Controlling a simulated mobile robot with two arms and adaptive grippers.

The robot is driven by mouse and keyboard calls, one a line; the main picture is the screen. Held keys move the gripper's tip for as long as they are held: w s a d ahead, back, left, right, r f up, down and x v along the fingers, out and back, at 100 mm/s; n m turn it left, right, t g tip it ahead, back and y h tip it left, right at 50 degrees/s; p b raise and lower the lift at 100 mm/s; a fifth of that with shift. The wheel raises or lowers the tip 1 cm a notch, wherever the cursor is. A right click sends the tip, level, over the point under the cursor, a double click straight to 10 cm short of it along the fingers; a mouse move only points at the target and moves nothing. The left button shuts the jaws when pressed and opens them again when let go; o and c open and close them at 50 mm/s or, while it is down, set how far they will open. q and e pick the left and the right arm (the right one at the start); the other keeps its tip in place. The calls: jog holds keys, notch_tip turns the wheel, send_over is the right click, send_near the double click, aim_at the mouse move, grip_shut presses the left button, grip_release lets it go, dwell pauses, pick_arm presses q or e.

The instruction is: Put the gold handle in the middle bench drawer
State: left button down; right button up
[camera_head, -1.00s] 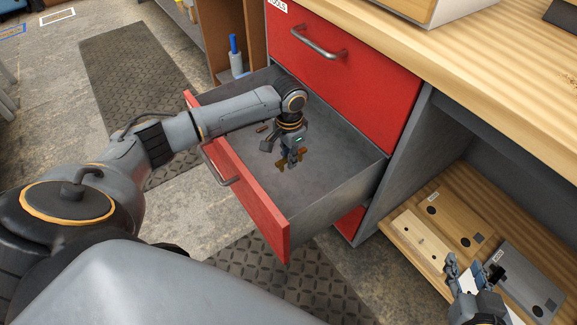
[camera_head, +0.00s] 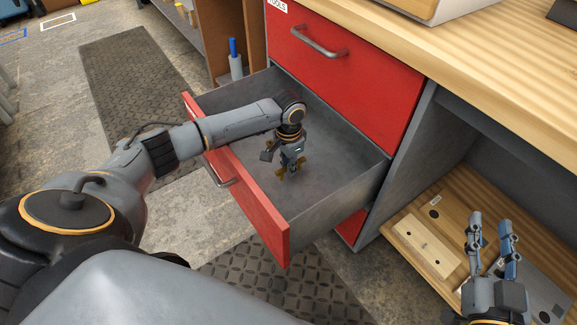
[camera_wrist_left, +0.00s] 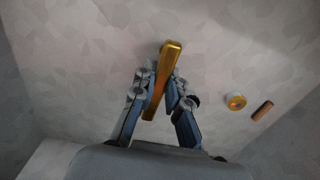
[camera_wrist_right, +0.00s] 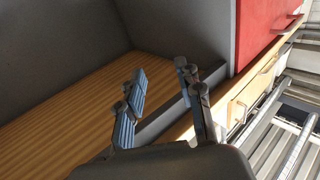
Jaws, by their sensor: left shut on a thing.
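The gold handle (camera_head: 281,173) is between the fingers of my left gripper (camera_head: 292,164), inside the open middle drawer (camera_head: 340,180). In the left wrist view the gold handle (camera_wrist_left: 168,66) stands out past the shut fingers (camera_wrist_left: 158,84), above the grey drawer floor. I cannot tell whether it touches the floor. The drawer has a red front and grey walls and is pulled well out below the top drawer. My right gripper (camera_head: 491,226) is open and empty over the low wooden shelf. It also shows open in the right wrist view (camera_wrist_right: 161,74).
A round gold-and-white piece (camera_wrist_left: 236,101) and a small brown cylinder (camera_wrist_left: 262,111) lie in the drawer. The shut red top drawer (camera_head: 350,65) is above. A pale wooden block (camera_head: 426,246) lies on the lower shelf (camera_head: 402,220). Much of the drawer floor is bare.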

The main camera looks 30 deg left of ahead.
pick_arm(q)
jog(key=c, duration=1.8)
grip_release()
jog(key=shift+f, duration=0.15)
jog(key=o, duration=0.4)
jog(key=shift+o, duration=0.2)
pick_arm(e)
jog(key=shift+f, duration=0.2)
